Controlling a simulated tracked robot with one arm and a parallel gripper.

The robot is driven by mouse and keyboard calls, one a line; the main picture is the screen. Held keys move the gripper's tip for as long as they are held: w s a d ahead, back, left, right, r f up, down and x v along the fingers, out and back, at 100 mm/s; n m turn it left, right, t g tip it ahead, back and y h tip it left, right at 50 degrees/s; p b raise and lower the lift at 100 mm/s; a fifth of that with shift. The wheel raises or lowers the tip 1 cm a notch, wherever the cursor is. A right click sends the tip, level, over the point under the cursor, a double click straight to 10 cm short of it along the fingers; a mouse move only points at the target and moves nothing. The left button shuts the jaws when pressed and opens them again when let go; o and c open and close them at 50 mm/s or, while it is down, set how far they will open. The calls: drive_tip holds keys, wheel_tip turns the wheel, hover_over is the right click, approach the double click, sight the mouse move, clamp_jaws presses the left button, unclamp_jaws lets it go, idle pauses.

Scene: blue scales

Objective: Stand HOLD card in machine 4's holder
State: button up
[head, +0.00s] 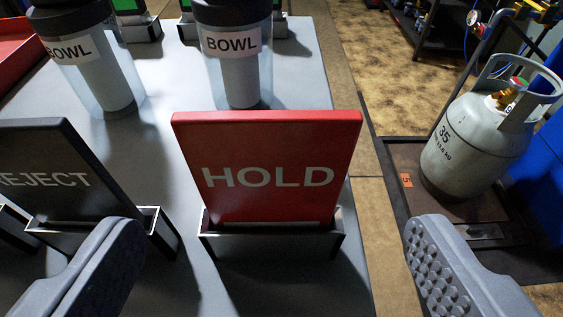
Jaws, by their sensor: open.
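The red HOLD card (267,165) stands upright, leaning back slightly, in a black metal holder (271,245) on the grey table. My gripper (272,270) is open, with one grey finger at the lower left and the other, with a studded pad, at the lower right. The card is between and ahead of the fingers, and neither touches it. No machine number is visible on the holder, so I cannot tell whether it is machine 4's.
A black REJECT card (60,170) stands in another holder at left. Two clear cylinders labelled BOWL (232,50) stand behind. A red tray (18,45) is at the far left. Right of the table edge, a grey gas cylinder (475,145) stands on a dark platform (440,205).

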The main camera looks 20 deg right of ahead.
sight(269, 195)
drive_tip(key=x, duration=0.2)
drive_tip(key=shift+w+f, duration=0.15)
drive_tip(key=shift+w, duration=0.1)
drive_tip(key=x, duration=0.2)
drive_tip(key=b+x, duration=0.1)
drive_tip(key=x, duration=0.1)
drive_tip(key=shift+f, duration=0.35)
drive_tip(key=shift+w+d+f, duration=0.1)
drive_tip(key=shift+w+d, duration=0.05)
drive_tip(key=shift+w, duration=0.4)
drive_tip(key=shift+c, duration=0.3)
drive_tip(key=c, duration=1.1)
